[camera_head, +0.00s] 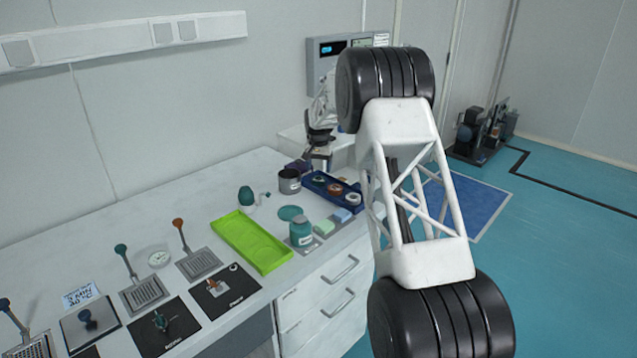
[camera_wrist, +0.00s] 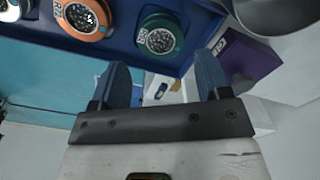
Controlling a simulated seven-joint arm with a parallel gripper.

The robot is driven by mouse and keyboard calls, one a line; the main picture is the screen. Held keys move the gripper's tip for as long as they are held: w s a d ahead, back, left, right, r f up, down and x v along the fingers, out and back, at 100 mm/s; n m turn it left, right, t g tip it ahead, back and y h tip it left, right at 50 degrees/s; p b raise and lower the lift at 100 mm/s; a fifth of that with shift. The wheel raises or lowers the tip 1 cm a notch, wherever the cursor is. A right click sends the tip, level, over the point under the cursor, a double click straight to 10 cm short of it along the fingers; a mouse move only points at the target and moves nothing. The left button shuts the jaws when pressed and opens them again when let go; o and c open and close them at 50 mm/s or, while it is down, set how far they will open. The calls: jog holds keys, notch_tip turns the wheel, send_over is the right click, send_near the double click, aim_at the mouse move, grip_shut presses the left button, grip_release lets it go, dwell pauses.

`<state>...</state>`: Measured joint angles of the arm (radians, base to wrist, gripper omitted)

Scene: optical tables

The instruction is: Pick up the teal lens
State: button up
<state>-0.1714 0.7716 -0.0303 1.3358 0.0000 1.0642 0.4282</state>
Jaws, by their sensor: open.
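The teal lens (camera_wrist: 160,40) is a round piece with a teal rim and a dark, speckled middle, with a pale label on its side. It lies in a blue tray (camera_wrist: 120,50), beside an orange-rimmed lens (camera_wrist: 82,18). My gripper (camera_wrist: 163,70) is open and empty, with its two blue fingers apart. In the wrist view the teal lens shows beyond the fingertips, roughly between them. In the head view my gripper (camera_head: 317,167) is above the far end of the blue tray (camera_head: 345,206); the teal lens is small there, close to the gripper.
A grey metal cup (camera_head: 289,182) stands left of the tray, and a purple box (camera_wrist: 247,65) lies near the tray's end. A teal jar (camera_head: 301,233) and a lime-green tray (camera_head: 250,242) are nearer on the bench. A wall box (camera_head: 328,65) is behind.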

aim_at(318, 179)
jog(key=shift+f, duration=0.15)
jog(key=shift+a+f, duration=0.1)
jog(key=shift+f, duration=2.35)
jog(key=c, duration=0.7)
jog(key=shift+r, duration=0.15)
